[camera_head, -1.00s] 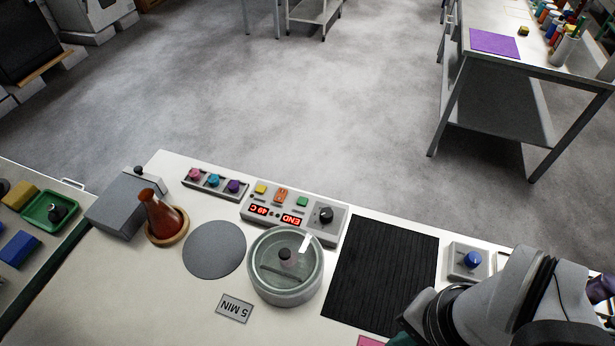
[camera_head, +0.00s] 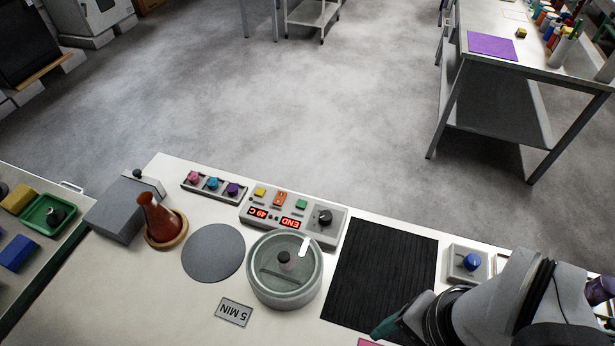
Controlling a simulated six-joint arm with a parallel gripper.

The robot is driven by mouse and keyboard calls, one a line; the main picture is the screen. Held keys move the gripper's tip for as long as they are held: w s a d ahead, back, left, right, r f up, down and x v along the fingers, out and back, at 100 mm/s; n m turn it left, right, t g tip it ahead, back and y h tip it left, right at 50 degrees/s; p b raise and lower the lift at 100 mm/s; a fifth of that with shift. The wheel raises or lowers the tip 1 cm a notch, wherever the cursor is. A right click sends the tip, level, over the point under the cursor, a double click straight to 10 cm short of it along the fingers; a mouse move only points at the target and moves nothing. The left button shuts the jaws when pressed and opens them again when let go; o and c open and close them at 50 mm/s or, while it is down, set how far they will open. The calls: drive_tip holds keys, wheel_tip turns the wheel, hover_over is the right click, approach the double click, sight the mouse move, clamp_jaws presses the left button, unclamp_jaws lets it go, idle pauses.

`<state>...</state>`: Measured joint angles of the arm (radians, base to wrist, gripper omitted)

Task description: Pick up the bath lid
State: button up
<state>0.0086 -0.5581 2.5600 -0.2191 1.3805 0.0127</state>
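The bath (camera_head: 284,293) is a round pot with a grey wall on the white table. Its clear lid (camera_head: 300,271) with a dark knob (camera_head: 284,257) sits on top of it. My arm comes in at the lower right, to the right of the bath and apart from it. A dark green tip of my gripper (camera_head: 388,328) shows over the lower edge of the black mat. The rest of the gripper is hidden behind the arm or cut off by the frame, so its opening cannot be seen.
A black ribbed mat (camera_head: 380,270) lies right of the bath. A control panel (camera_head: 293,214) stands behind it. A blue button box (camera_head: 470,262) is at right.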

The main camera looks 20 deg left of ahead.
drive_tip(key=r+n+t+h, duration=0.2)
drive_tip(key=n, duration=0.6)
hover_over(283, 256)
drive_tip(key=s+d, duration=0.1)
drive_tip(key=s, duration=0.1)
drive_tip(key=shift+y, duration=0.3)
drive_tip(key=f, duration=0.5)
drive_tip(key=w+f, duration=0.1)
drive_tip(key=f, duration=0.9)
drive_tip(key=shift+w+a+f, duration=0.4)
clamp_jaws()
